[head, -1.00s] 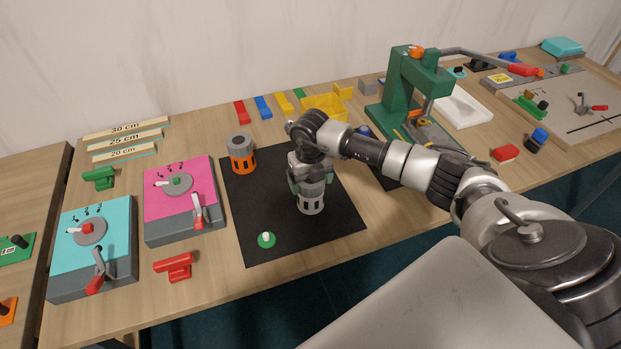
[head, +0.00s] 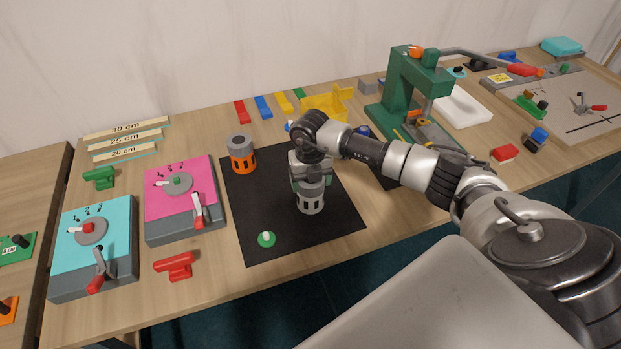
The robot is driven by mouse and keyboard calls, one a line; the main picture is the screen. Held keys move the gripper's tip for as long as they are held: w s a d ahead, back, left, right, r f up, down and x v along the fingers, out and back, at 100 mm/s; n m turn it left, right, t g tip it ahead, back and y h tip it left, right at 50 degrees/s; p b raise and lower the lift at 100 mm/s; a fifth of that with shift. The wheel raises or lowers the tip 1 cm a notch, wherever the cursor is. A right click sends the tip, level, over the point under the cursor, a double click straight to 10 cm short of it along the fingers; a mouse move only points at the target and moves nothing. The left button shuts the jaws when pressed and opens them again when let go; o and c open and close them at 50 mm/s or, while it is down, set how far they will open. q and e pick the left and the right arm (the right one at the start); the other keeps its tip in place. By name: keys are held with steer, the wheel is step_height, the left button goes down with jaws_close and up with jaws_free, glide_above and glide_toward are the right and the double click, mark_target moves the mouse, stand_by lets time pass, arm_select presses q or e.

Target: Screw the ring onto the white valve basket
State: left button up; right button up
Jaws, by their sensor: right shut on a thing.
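The white valve basket (head: 311,204), a pale slotted cylinder, stands upright on the black mat (head: 265,205). My right gripper (head: 311,182) points down over its top and is shut. The grey ring (head: 312,187) is at the basket's top between the fingers, mostly hidden by them. I cannot tell how far the ring sits on the basket's thread. My left gripper is not in view.
An orange basket with a grey top (head: 241,155) stands at the mat's back left. A green round piece (head: 266,240) lies near the mat's front. Pink (head: 175,200) and turquoise (head: 90,245) lever boxes stand left. A green press (head: 400,90) stands behind my right arm.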

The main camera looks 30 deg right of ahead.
steer(key=shift+s+f+m, duration=0.1)
steer(key=shift+f+m, duration=0.05)
steer(key=shift+m, duration=0.55)
steer(key=shift+m+p, duration=0.4)
steer(key=shift+m, duration=0.3)
steer(key=shift+f+m, duration=0.1)
steer(key=shift+m, duration=0.7)
steer(key=shift+a, duration=0.1)
steer(key=shift+s, duration=0.1)
steer(key=shift+m+p, duration=0.6)
steer(key=shift+m, duration=0.9)
